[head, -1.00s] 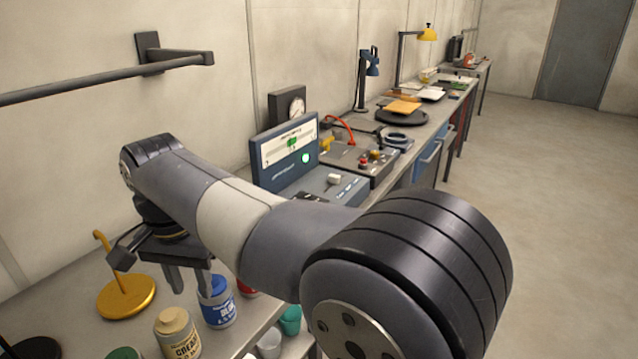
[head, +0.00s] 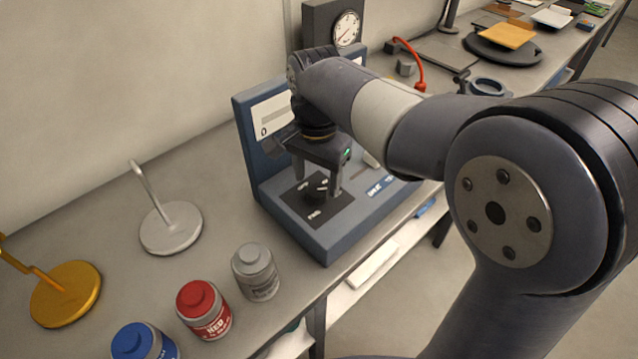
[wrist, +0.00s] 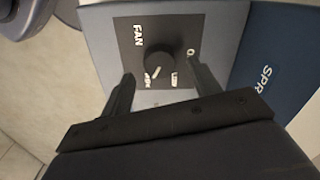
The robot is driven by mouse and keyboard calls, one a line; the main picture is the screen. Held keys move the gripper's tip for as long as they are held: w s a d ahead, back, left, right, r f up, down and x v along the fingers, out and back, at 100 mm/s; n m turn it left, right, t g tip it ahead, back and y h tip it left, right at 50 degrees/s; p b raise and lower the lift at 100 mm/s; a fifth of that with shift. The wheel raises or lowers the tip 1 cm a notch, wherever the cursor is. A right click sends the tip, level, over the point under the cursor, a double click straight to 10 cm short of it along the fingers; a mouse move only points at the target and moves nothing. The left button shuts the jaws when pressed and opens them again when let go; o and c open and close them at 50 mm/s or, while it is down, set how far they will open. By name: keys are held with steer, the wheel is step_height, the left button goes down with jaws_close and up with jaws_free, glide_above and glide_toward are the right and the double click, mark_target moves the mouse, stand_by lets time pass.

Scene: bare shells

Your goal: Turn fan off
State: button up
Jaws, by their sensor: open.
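The fan knob (head: 316,187) is a round black dial on a dark panel marked FAN (wrist: 138,35), on the base of a blue-grey console (head: 345,222). The wrist view shows the knob (wrist: 160,62) with a white line towards a small blurred label at lower left. Other short labels stand around it; one beginning with O is partly covered by the right finger. My gripper (head: 318,180) is open and points down over the panel. In the wrist view its fingers (wrist: 159,70) stand on either side of the knob, apart from it. Their height above the panel is unclear.
Red (head: 204,310), grey (head: 256,272) and blue (head: 143,342) paint jars stand near the bench's front edge. A silver hook stand (head: 171,228) and a yellow one (head: 66,293) stand left. The console's upright panel and a gauge (head: 347,29) rise behind my gripper.

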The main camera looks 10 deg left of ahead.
mark_target(317, 193)
steer(key=shift+f, duration=1.4)
steer(key=shift+c, duration=0.2)
steer(key=c, duration=1)
